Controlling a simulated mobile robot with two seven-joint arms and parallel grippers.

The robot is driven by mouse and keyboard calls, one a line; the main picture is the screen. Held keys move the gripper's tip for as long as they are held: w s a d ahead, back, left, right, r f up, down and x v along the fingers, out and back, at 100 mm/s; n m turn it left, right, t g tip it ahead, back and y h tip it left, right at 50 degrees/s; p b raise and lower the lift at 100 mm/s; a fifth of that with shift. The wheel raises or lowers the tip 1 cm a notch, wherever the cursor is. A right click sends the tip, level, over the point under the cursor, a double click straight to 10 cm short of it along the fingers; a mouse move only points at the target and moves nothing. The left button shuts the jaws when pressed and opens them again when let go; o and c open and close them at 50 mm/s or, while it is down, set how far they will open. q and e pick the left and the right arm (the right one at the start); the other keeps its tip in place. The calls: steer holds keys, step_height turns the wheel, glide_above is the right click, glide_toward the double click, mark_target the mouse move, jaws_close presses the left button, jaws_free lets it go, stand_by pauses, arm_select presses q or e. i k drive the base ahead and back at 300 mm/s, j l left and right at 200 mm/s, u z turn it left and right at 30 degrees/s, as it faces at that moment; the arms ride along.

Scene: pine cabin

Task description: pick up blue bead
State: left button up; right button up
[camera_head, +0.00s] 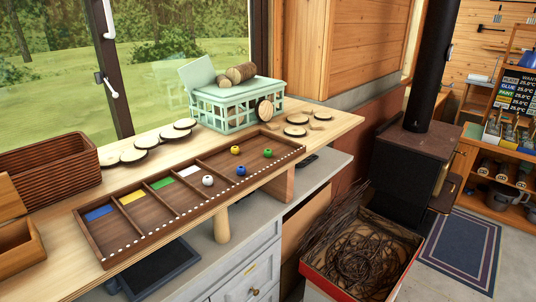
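The blue bead (241,170) is a small round bead lying in the right, undivided part of a long dark wooden sorting tray (186,230). A yellow bead (235,150) lies behind it, a green bead (267,153) to its right and a white bead (207,181) to its left. The tray's left part has compartments marked with a blue strip (99,213), a yellow strip (132,196), a green strip (162,183) and a white strip (189,171). Neither of my grippers is in view.
Wood slices (133,155) lie along the windowsill side. A brown wicker basket (48,172) is at the left. A red-edged box of twigs (360,255) stands low at the right, near a dark stove (415,160).

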mark_target(240, 170)
steer(key=i+l, duration=0.35)
steer(key=l, duration=0.3)
steer(key=i+l, duration=0.2)
steer(key=i+l+u, duration=0.15)
steer(key=l+u, duration=0.45)
steer(key=l, duration=0.15)
steer(key=i, duration=0.05)
